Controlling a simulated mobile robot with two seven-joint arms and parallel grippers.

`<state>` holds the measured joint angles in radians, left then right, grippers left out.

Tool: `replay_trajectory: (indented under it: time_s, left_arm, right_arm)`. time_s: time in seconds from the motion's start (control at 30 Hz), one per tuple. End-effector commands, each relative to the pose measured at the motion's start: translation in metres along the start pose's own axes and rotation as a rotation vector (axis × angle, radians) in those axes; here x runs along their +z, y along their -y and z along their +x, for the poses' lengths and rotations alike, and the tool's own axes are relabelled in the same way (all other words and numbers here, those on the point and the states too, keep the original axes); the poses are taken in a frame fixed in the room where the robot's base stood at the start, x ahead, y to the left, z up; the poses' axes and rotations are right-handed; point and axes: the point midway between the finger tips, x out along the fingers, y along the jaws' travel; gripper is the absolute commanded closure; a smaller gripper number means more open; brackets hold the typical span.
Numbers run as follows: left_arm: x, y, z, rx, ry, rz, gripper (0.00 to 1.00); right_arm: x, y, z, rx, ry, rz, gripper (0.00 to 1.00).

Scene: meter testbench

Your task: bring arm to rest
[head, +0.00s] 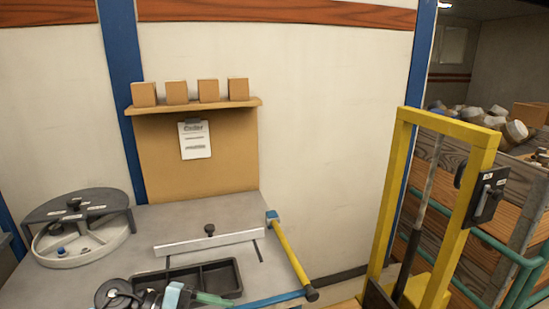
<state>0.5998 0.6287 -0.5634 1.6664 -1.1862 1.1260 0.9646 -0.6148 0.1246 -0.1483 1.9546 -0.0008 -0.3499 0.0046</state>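A dark jointed part with a pale cyan piece, which looks like the end of my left arm (140,298), shows at the bottom edge, left of centre. It overlaps the front of a black tray (222,277) on the grey bench. A green piece (212,299) lies just right of the cyan piece; I cannot tell whether it is held. The fingertips cannot be made out. My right gripper is not in view.
The grey bench (175,219) bears a round fixture (88,247) at left and a pale bar (210,242). A yellow lever (288,252) slants at its right edge. A yellow frame (384,205) stands at right. A shelf (190,106) holds several boxes.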

Motion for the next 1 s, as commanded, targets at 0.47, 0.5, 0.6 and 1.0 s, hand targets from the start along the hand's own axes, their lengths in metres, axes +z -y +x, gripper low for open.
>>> replay_trajectory:
  time_s: [0.47, 0.5, 0.6, 1.0]
  left_arm:
    - [0.015, -0.053, 0.01, -0.924, 0.165, -0.459, 0.36]
    - [0.02, -0.068, 0.006, -0.974, 0.218, -0.521, 0.36]
    - [0.033, -0.113, -0.005, -1.07, 0.366, -0.692, 0.36]
    - [0.008, -0.328, -0.018, -1.047, 0.899, -1.354, 0.36]
  right_arm:
    - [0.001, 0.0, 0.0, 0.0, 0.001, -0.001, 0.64]
    - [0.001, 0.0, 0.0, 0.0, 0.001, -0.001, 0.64]
    - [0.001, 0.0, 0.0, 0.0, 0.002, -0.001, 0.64]
    - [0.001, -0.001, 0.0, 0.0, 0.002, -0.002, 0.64]
